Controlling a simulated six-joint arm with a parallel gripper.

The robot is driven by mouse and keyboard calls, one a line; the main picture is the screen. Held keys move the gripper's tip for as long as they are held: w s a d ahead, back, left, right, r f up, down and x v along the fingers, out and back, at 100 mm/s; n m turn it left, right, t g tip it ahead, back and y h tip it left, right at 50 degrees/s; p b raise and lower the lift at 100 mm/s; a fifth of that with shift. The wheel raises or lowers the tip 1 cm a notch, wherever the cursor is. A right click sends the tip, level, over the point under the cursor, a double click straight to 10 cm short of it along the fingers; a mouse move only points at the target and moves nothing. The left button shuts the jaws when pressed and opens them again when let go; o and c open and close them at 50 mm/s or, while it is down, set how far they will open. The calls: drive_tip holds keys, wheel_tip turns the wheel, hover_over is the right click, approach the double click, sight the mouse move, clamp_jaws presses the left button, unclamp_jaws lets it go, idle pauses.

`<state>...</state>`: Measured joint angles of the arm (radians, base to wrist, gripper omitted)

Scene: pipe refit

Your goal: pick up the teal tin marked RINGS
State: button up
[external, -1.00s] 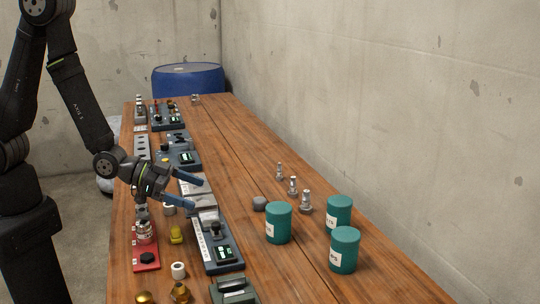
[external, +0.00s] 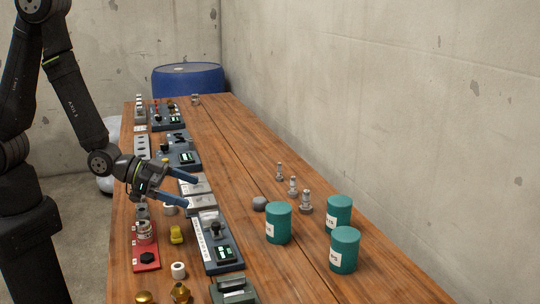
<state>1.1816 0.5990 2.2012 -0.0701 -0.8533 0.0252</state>
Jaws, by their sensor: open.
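Three teal tins with white labels stand upright on the right half of the wooden table: a left one (external: 278,222), a back right one (external: 339,212) and a front right one (external: 344,248). Their labels are too small to read here, so I cannot tell which is marked RINGS. My gripper (external: 191,190) is open and empty. Its two blue fingers point right, above the row of devices on the left part of the table, well left of the tins.
Several metal fittings (external: 305,201) and a grey cap (external: 260,203) stand behind the tins. A dark device with a green display (external: 217,241) lies below my gripper. A red tray (external: 146,256) and brass parts (external: 180,291) are at the left. A blue barrel (external: 188,79) stands behind the table.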

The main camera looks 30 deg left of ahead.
drive_tip(key=c, duration=0.3)
drive_tip(key=shift+d, duration=0.1)
drive_tip(key=m+g+y, duration=0.2)
drive_tip(key=g+y, duration=0.3)
drive_tip(key=y, duration=0.3)
approach(273, 207)
drive_tip(key=x, duration=0.7)
drive_tip(key=shift+d+f, duration=0.1)
drive_tip(key=shift+f, duration=0.25)
drive_tip(key=shift+x, duration=2.7)
drive_tip(key=shift+w, duration=0.2)
drive_tip(key=c, duration=1.2)
